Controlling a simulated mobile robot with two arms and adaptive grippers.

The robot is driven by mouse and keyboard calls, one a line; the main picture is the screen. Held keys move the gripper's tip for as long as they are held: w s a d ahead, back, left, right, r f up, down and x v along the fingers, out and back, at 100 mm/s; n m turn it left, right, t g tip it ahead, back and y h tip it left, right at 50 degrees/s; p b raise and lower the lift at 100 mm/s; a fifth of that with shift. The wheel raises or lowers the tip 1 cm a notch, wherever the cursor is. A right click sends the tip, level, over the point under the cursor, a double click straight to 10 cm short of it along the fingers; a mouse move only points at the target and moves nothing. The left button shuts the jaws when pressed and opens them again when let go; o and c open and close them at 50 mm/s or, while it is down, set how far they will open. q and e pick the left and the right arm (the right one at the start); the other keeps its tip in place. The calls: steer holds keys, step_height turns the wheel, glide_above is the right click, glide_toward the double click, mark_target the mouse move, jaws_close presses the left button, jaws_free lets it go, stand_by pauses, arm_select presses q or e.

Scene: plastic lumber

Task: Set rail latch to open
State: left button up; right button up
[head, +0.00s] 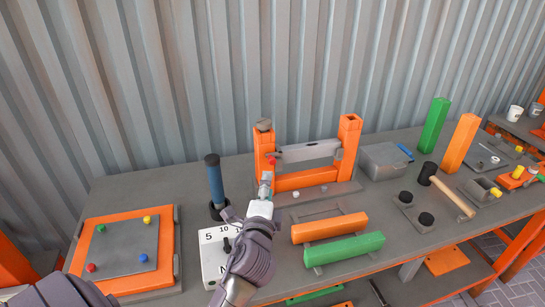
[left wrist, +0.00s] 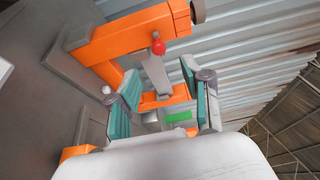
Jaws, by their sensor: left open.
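An orange frame (head: 350,137) with two posts and a grey crossbar (head: 310,151) stands at the back middle of the bench. A red knob (head: 272,160) shows at its left post, and I take it as part of the rail latch. In the left wrist view, the red knob (left wrist: 158,47) sits at the end of a grey lever (left wrist: 155,75) beside the orange post (left wrist: 130,36). My left gripper (head: 265,180) is in front of the left post, just below the knob. In the wrist view its fingers (left wrist: 160,78) are apart, with the lever seen beyond them. My right gripper is not in view.
A blue-handled tool (head: 214,183) stands upright at left, near a numbered white box (head: 212,250). A grey box (head: 385,160) and a mallet (head: 450,190) lie at right. A corrugated wall closes the back.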

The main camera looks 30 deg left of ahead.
mark_target(271, 162)
arm_select(q)
steer(key=p+x, duration=0.1)
steer(key=x, duration=0.9)
steer(key=shift+w+a+p, duration=0.1)
steer(key=shift+w+p, duration=0.15)
steer(key=shift+p, duration=0.1)
steer(key=shift+w+a, duration=0.1)
steer(key=shift+w, duration=0.1)
steer(key=shift+w+a+f, duration=0.1)
steer(key=shift+w+f, duration=0.05)
steer(key=shift+c, duration=1.9)
jaws_close()
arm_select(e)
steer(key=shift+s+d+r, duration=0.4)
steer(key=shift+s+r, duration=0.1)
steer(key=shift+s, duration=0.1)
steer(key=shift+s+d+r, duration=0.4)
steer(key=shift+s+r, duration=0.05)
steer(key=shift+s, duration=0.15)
